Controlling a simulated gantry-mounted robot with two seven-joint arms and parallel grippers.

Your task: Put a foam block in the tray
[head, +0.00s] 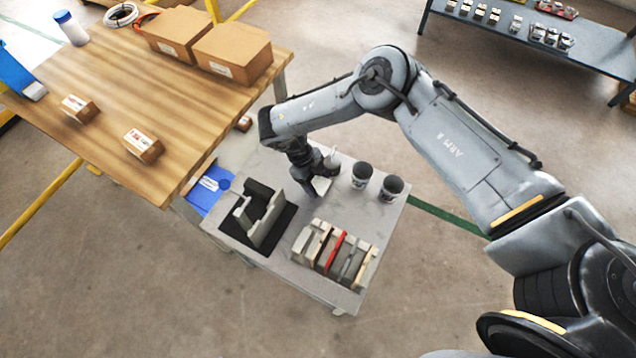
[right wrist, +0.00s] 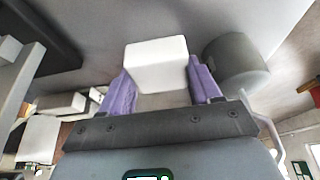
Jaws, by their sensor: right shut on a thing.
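My right gripper (head: 316,190) is low over the grey work table. In the right wrist view its purple-padded fingers (right wrist: 158,82) are shut on a white foam block (right wrist: 157,63). In the head view only a small pale part of the block (head: 321,185) shows beside the fingers. I cannot tell whether the block touches the table. No tray is certain; a blue flat thing (head: 208,192) with a white label lies at the table's left edge, partly hidden by the wooden bench. My left gripper is not in view.
Two grey cups (head: 361,174) (head: 391,187) stand right of the gripper. A dark stepped fixture (head: 265,217) stands to its left, and a rack of upright tiles (head: 335,253) is in front. The wooden bench (head: 180,125) carries boxes.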

